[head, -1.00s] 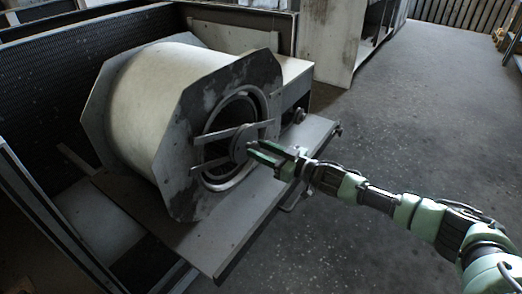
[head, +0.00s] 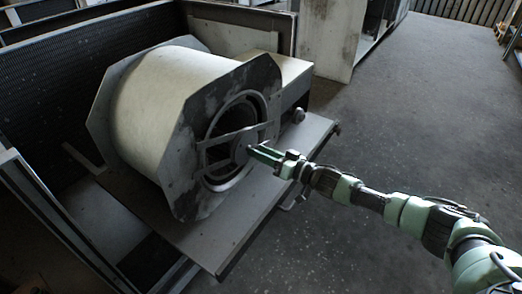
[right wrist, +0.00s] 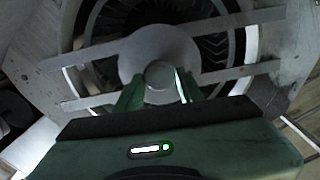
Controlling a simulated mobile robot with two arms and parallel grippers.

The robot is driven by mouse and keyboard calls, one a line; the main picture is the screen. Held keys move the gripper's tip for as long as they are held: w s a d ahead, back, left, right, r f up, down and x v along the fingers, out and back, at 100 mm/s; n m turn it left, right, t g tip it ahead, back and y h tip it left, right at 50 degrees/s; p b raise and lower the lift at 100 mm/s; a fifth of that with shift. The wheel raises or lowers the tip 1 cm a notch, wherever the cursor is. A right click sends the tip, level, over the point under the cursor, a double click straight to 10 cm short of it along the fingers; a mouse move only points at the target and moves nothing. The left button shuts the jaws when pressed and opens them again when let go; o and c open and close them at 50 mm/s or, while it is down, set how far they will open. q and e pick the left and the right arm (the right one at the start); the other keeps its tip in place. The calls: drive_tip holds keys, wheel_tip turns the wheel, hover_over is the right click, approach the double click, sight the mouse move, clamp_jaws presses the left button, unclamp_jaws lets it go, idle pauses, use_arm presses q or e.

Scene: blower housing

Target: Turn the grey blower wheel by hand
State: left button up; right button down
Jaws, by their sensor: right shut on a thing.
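The blower housing (head: 150,110) is a pale drum with grey end plates. The blower wheel sits inside its round opening (head: 238,112), behind two flat crossbars. Its dark vanes (right wrist: 213,42) show in the right wrist view. A grey round hub disc with a short round shaft end (right wrist: 160,76) is at the middle. My right gripper (head: 253,151) reaches in from the right to the hub. In the right wrist view its green fingers (right wrist: 160,92) are on both sides of the shaft end, shut on it. My left gripper is out of view.
The housing stands on a grey metal shelf (head: 215,240) inside an open cabinet. A crossbar (right wrist: 235,72) passes close beside my right fingers. A pale cabinet (head: 328,40) stands behind. The floor (head: 420,120) to the right is clear.

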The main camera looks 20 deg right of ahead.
drive_tip(key=c, duration=0.9)
unclamp_jaws()
drive_tip(key=shift+d, duration=0.1)
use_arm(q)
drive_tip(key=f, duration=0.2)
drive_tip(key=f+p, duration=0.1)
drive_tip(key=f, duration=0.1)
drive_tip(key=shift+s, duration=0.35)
use_arm(e)
drive_tip(key=v, duration=0.7)
drive_tip(key=shift+s+d, duration=0.15)
drive_tip(key=shift+s, duration=0.15)
drive_tip(key=shift+f, duration=0.1)
